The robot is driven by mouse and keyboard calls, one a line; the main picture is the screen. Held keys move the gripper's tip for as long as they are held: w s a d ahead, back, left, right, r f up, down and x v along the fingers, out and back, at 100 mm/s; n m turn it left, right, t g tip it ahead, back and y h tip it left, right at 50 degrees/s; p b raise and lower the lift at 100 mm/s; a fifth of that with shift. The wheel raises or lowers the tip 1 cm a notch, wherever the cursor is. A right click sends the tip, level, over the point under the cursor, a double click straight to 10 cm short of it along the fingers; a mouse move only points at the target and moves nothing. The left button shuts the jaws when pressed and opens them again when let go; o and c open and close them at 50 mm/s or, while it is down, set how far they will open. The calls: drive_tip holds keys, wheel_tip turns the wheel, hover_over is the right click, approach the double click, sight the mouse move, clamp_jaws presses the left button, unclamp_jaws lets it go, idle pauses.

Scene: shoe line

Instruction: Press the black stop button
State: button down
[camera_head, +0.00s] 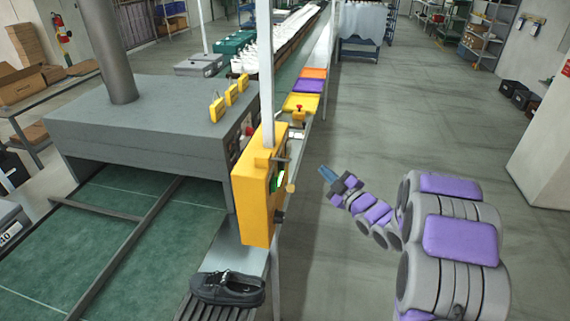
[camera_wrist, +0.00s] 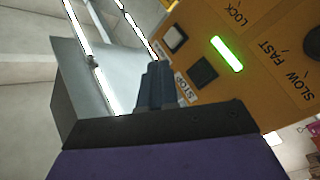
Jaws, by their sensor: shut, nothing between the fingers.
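The yellow control box (camera_head: 257,200) is mounted on a post by the line, left of my gripper (camera_head: 328,174) in the head view. In the wrist view the box (camera_wrist: 262,85) fills the upper right. The black square stop button (camera_wrist: 203,72) sits on its face beside a "STOP" label (camera_wrist: 185,88). My gripper (camera_wrist: 157,72) is shut and empty. In that view its fingertips lie just left of the black button, near the label; contact cannot be told. In the head view a gap shows between gripper and box, and the black button cannot be made out.
A white button (camera_wrist: 175,40), a lit green bar (camera_wrist: 227,53) and a dark knob (camera_wrist: 313,42) are on the same face. A black shoe (camera_head: 228,289) lies on the rollers below the box. Open floor (camera_head: 440,110) lies to the right.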

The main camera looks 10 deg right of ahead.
sight(282, 164)
drive_tip(key=w+a, duration=0.2)
drive_tip(key=a, duration=0.6)
drive_tip(key=shift+w+a+b, duration=0.2)
drive_tip(key=shift+w+b, duration=0.15)
idle(2.0)
drive_tip(key=shift+w+a+b, duration=0.1)
drive_tip(key=shift+a+b, duration=0.2)
drive_tip(key=shift+a, duration=0.1)
drive_tip(key=shift+w+a, duration=0.15)
drive_tip(key=shift+a, duration=0.35)
idle(0.9)
drive_tip(key=shift+s+d, duration=0.3)
drive_tip(key=shift+d, duration=0.6)
drive_tip(key=shift+d, duration=0.1)
